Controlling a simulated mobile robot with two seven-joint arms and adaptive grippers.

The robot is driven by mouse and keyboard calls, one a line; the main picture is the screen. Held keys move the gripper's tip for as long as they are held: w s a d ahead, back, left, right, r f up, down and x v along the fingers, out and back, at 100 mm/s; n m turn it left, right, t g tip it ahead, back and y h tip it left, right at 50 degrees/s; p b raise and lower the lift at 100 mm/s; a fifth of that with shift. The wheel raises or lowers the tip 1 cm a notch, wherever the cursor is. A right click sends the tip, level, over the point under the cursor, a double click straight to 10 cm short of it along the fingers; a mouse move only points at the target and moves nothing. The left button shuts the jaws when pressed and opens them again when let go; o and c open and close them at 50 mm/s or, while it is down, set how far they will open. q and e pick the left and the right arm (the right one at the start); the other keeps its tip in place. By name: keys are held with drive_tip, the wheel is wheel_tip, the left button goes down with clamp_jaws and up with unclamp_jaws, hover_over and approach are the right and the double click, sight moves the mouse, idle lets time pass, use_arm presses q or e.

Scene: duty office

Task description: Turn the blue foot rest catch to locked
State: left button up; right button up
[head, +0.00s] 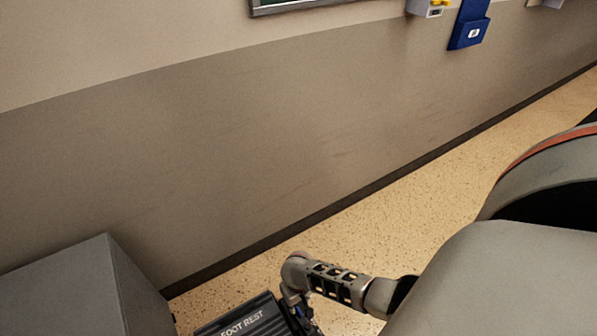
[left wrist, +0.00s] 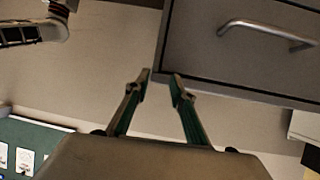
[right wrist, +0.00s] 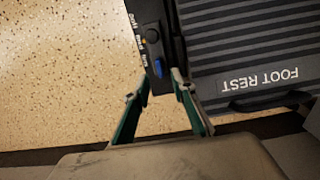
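The foot rest (head: 240,322) is a dark ribbed plate lettered FOOT REST at the bottom edge of the head view. It shows larger in the right wrist view (right wrist: 240,60), with a black panel along its side. The small blue catch (right wrist: 158,68) is on that panel, below a round dark knob. My right gripper (right wrist: 161,80) is open, with its fingertips to either side of the catch's near end. I cannot tell whether they touch it. In the head view, my right gripper (head: 300,308) is beside the foot rest. My left gripper (left wrist: 161,77) is open and empty.
A grey cabinet (head: 70,295) stands left of the foot rest. Its drawer front (left wrist: 240,60) with a metal handle is close to my left gripper. The wall (head: 220,150) runs behind. Speckled floor (head: 400,235) is clear along the wall.

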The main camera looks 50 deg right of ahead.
sight(298, 311)
wheel_tip(298, 311, up, 6)
drive_tip(key=shift+r, duration=0.2)
idle(0.7)
